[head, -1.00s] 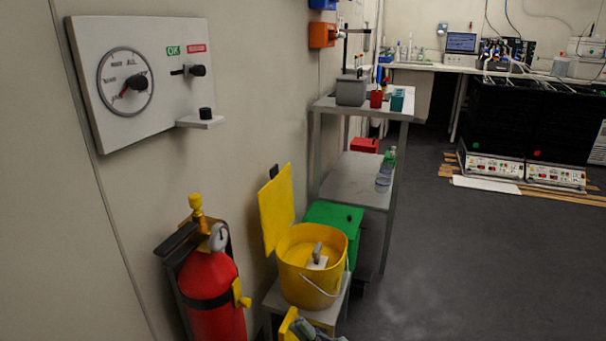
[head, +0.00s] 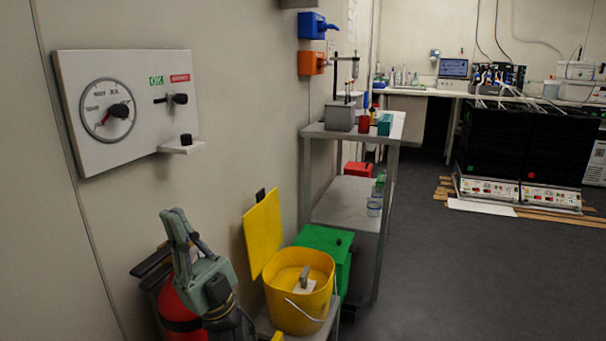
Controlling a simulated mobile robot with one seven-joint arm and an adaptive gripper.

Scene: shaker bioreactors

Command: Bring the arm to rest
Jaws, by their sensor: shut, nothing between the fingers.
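My gripper (head: 175,213) and the end of my arm stand at the lower left of the head view, fingers pointing up. The fingers are together and nothing shows between them. The gripper is in front of the red fire extinguisher (head: 178,312) and hides much of it. It is below the wall panel (head: 125,110) with the dial and apart from it in the picture. The rest of my arm is mostly out of view below.
A yellow bucket (head: 297,305) stands on a small stand right of my gripper, by a yellow board (head: 263,232) and a green box (head: 322,245). Behind is a metal shelf cart (head: 347,136). Black shaker units (head: 520,145) stand far right. The floor (head: 455,265) between is clear.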

